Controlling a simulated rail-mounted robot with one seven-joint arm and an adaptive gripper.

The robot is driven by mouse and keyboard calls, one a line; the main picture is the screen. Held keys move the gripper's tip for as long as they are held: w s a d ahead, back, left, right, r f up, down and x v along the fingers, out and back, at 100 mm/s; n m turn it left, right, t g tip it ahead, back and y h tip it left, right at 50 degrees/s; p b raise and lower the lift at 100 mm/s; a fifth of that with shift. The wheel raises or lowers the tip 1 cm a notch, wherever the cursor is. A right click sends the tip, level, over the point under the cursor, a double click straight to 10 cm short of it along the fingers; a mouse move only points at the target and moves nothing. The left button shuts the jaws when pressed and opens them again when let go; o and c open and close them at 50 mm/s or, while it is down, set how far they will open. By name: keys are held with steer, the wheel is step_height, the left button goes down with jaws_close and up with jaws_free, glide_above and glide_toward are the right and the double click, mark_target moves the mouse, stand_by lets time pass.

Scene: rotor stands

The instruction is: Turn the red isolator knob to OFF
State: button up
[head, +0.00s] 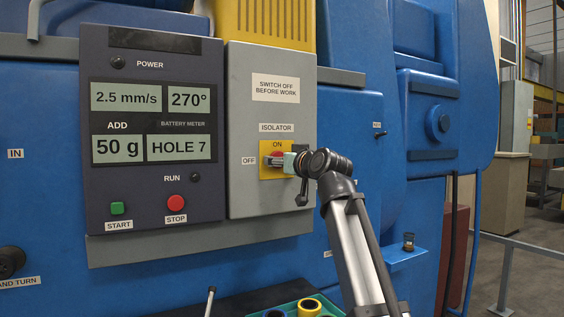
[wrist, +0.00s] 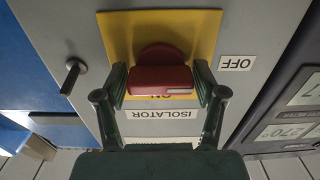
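The red isolator knob (wrist: 160,79) sits on a yellow plate (wrist: 205,30) on the grey isolator box (head: 240,125). The wrist view is upside down to the labels. The knob's bar lies level there, with its white line at the right end, on the side of the OFF label (wrist: 237,63). The bar partly covers the ON mark. My gripper (wrist: 160,84) has one finger against each end of the bar, with no clear gap. In the head view my gripper (head: 284,161) comes from the right and hides most of the knob (head: 277,154).
A dark control panel (head: 152,185) with displays and START and STOP buttons is left of the box. A small black handle (wrist: 73,76) sticks out beside the plate in the wrist view. A green tray (head: 290,309) with rings is below. A railing (head: 520,243) stands at right.

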stand_by(0.3)
steer(key=v, duration=1.2)
